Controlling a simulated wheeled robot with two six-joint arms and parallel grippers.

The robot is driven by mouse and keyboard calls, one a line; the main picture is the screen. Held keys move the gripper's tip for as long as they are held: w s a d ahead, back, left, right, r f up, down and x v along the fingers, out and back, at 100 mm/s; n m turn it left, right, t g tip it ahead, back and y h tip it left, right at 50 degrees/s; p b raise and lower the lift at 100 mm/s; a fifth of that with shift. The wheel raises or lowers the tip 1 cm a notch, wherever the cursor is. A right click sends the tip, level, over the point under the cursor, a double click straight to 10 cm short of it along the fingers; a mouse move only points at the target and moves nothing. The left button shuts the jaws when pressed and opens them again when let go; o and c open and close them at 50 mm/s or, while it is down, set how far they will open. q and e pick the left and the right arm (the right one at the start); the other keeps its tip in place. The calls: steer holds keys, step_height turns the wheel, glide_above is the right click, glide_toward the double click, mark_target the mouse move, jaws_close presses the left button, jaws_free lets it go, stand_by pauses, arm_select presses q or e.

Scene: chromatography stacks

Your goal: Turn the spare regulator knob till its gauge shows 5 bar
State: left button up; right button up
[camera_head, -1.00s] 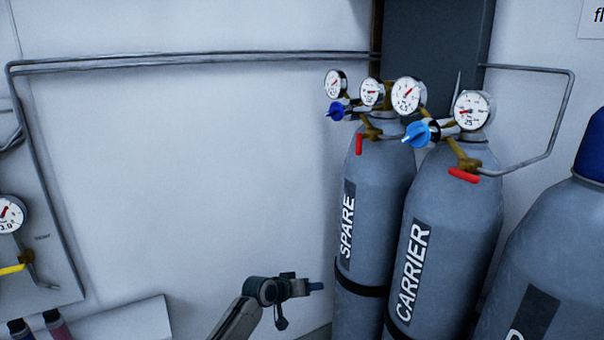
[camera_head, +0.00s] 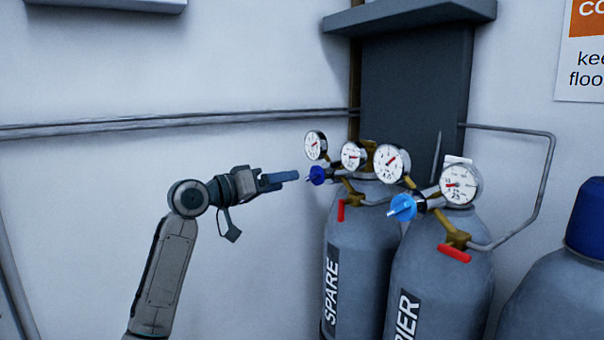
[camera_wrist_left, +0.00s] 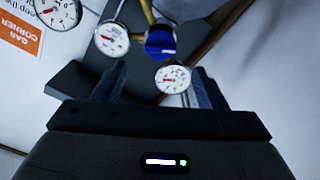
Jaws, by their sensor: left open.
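The spare regulator has a dark blue knob (camera_head: 317,175) on its left side, above the grey cylinder marked SPARE (camera_head: 333,275). Its two round white gauges with red needles, a left gauge (camera_head: 316,145) and a right gauge (camera_head: 354,156), sit above the knob. Their values are too small to read. My left gripper (camera_head: 292,176) is open and empty, just left of the knob and pointing at it, apart from it. In the left wrist view the knob (camera_wrist_left: 160,42) shows beyond the gap between the fingers, and the left gauge (camera_wrist_left: 173,78) lies between them. My right gripper is not in view.
The carrier regulator, with a lighter blue knob (camera_head: 403,207) and its own gauges (camera_head: 461,185), stands close on the right. Red valve handles (camera_head: 454,253) hang below the regulators. Pipes (camera_head: 180,122) run along the wall.

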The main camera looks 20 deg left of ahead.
mark_target(310, 177)
arm_select(q)
steer(key=p+x, duration=0.1)
steer(key=x, duration=0.4)
steer(key=shift+w+d+r+p, duration=0.1)
steer(key=shift+w+d+p, duration=0.15)
steer(key=shift+p, duration=0.15)
steer(key=shift+w+d, duration=0.3)
steer(key=shift+w, duration=0.15)
